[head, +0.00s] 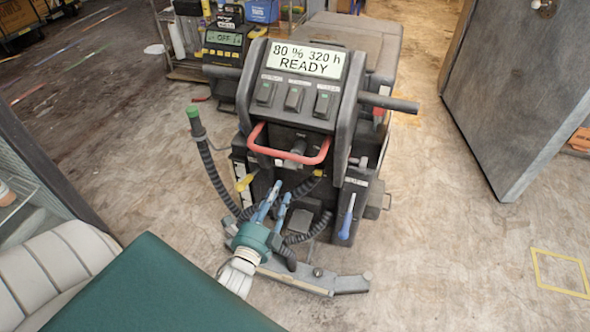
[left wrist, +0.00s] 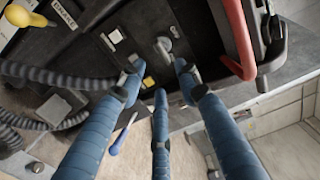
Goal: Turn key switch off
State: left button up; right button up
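The machine (head: 345,95) stands in the middle of the head view; its display (head: 305,58) reads "80 % 320 h READY". In the left wrist view a small grey metal piece (left wrist: 165,46), which looks like the key switch, sits on the dark panel just beyond my fingertips. My right gripper is not in view.
A red handle (head: 262,149) juts out above my fingers. A yellow knob (head: 245,182), black coiled hoses (head: 214,172) and a blue-handled lever (head: 347,217) surround the panel. A grey door (head: 515,95) stands at the right. The floor to the right is clear.

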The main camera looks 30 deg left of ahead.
aim_at(289, 167)
pick_arm(q)
jog(key=x, duration=1)
jog(key=shift+w+p, duration=0.2)
jog(key=shift+p, duration=0.2)
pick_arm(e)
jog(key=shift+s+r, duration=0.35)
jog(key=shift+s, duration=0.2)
pick_arm(q)
jog(key=c, duration=0.7)
grip_shut()
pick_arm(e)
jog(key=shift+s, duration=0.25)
